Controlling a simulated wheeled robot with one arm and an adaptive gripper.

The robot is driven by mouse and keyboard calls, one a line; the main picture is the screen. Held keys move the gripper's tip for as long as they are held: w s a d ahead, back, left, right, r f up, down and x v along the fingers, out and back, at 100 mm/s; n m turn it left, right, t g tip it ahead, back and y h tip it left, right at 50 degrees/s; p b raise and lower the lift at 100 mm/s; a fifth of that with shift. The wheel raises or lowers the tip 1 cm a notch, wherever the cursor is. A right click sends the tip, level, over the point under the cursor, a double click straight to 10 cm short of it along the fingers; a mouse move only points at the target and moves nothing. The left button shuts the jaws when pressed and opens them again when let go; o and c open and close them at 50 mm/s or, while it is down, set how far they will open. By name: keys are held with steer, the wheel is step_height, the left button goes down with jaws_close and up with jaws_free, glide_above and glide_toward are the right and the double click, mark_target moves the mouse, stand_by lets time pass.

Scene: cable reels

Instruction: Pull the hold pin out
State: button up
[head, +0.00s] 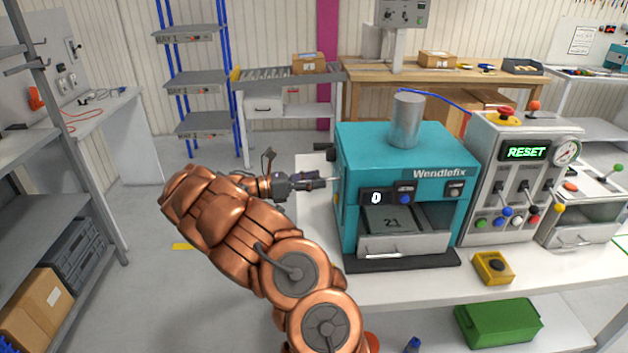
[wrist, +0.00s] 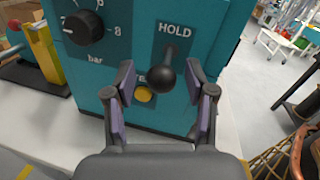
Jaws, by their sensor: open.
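The hold pin (wrist: 162,79) shows in the wrist view as a black ball knob on a dark stem, below the word HOLD on the teal Wendlefix machine's side. My gripper (wrist: 160,72) is open, its two purple-padded fingers on either side of the knob with gaps left and right. In the head view my gripper (head: 318,181) points right at the left side of the machine (head: 412,155). The pin is hard to make out there.
A yellow button (wrist: 143,94) sits just below the pin, beside the left finger. A black bar dial (wrist: 84,27) is at upper left. The machine stands on a white bench (head: 385,291) with a grey RESET console (head: 510,190) to its right.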

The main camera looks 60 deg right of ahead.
steer(key=v, duration=1.2)
stand_by(0.4)
steer(key=s+a+r+m+t+y, duration=0.1)
steer(key=s+a+r+m+y, duration=0.3)
steer(key=s, duration=0.3)
steer(key=s+a+r+m+t+y, duration=0.1)
steer(key=s+a+r+m, duration=0.2)
steer(key=s+a, duration=0.3)
steer(key=s+a+f+m+t+y, duration=0.1)
steer(key=s+a+f+t+y, duration=0.1)
steer(key=s+a, duration=0.3)
steer(key=s+a+f+m+t+y, duration=0.2)
steer(key=s+a+f+t+y, duration=0.1)
steer(key=a, duration=1)
steer(key=s+a+f+m+t+y, duration=0.2)
steer(key=s+a+f+y, duration=0.1)
steer(key=s+a, duration=0.4)
steer(key=shift+s+a+t+y, duration=0.2)
steer(key=shift+a+t+y, duration=0.2)
steer(key=shift+a, duration=0.75)
